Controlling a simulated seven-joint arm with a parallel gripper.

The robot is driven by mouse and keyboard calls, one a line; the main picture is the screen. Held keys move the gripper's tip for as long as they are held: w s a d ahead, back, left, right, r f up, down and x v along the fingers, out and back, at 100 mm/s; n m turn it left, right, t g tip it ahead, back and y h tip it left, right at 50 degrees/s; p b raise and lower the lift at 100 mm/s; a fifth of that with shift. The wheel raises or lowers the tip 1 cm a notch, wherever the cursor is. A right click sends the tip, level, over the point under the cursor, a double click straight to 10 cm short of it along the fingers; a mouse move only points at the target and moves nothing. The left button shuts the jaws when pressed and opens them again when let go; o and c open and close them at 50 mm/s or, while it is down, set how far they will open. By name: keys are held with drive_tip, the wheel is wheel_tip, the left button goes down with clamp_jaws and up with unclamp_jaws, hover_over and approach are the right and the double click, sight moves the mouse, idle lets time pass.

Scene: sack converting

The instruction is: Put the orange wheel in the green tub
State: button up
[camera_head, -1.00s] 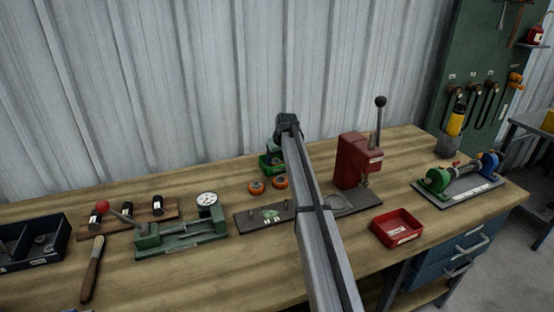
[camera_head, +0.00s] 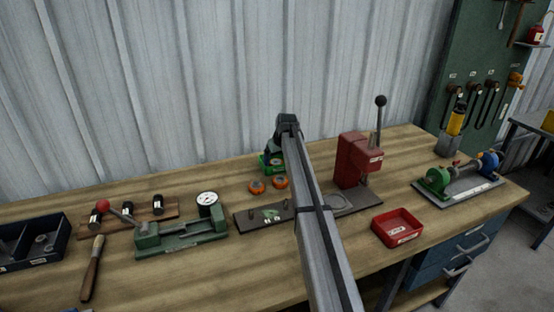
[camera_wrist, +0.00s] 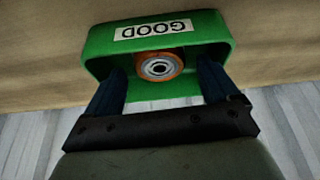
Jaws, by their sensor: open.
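The green tub (camera_head: 264,160) stands at the back of the bench near the wall. In the wrist view the tub (camera_wrist: 212,27) bears a GOOD label that reads upside down. An orange wheel with a pale hub (camera_wrist: 159,67) is inside the tub, between my open fingers. My gripper (camera_head: 273,156) is at the tub, and in the wrist view its dark blue fingers (camera_wrist: 162,78) reach into it, one on each side of the wheel. Two more orange wheels, one on the left (camera_head: 256,187) and one on the right (camera_head: 280,183), lie on the bench in front of the tub.
A red lever press (camera_head: 356,162) stands to the right on a dark base plate (camera_head: 250,220). A green fixture with a dial gauge (camera_head: 180,236) is at the left, and a red tray (camera_head: 397,228) at the front right. The corrugated wall (camera_head: 200,80) is close behind the tub.

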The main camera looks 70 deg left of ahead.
drive_tip(key=v, duration=1.2)
drive_tip(key=shift+r, duration=0.1)
